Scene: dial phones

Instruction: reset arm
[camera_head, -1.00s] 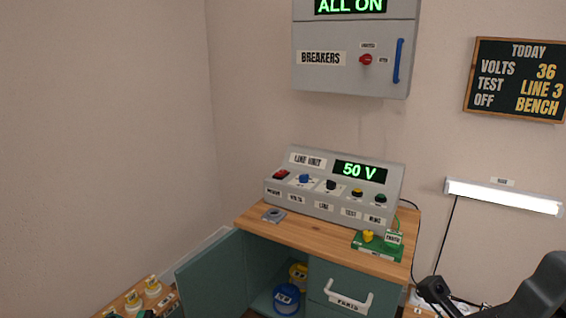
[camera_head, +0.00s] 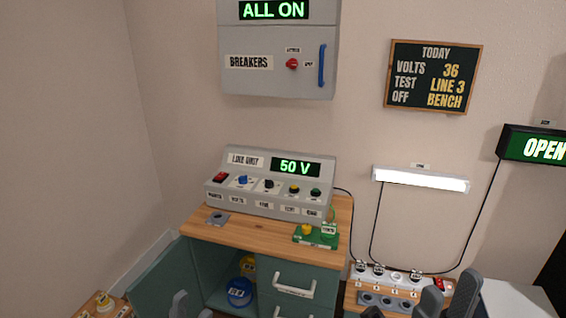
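The tips of my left gripper (camera_head: 190,307) show at the bottom edge, in front of the open cabinet. Dark grey parts of my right gripper (camera_head: 448,297) stand at the bottom right, in front of the low bench. Most of both grippers is cut off by the frame, and I cannot tell whether either is open or shut. I see nothing held in the visible parts. The grey line unit (camera_head: 262,207) stands on the wooden cabinet top and its display reads 50 V.
The breaker box (camera_head: 275,80) on the wall reads ALL ON. The cabinet door (camera_head: 160,280) stands open, with a blue pot (camera_head: 239,292) inside. A lit lamp (camera_head: 420,180), an OPEN sign (camera_head: 540,147) and a chalkboard (camera_head: 432,78) hang to the right. A socket strip (camera_head: 400,277) lies low right.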

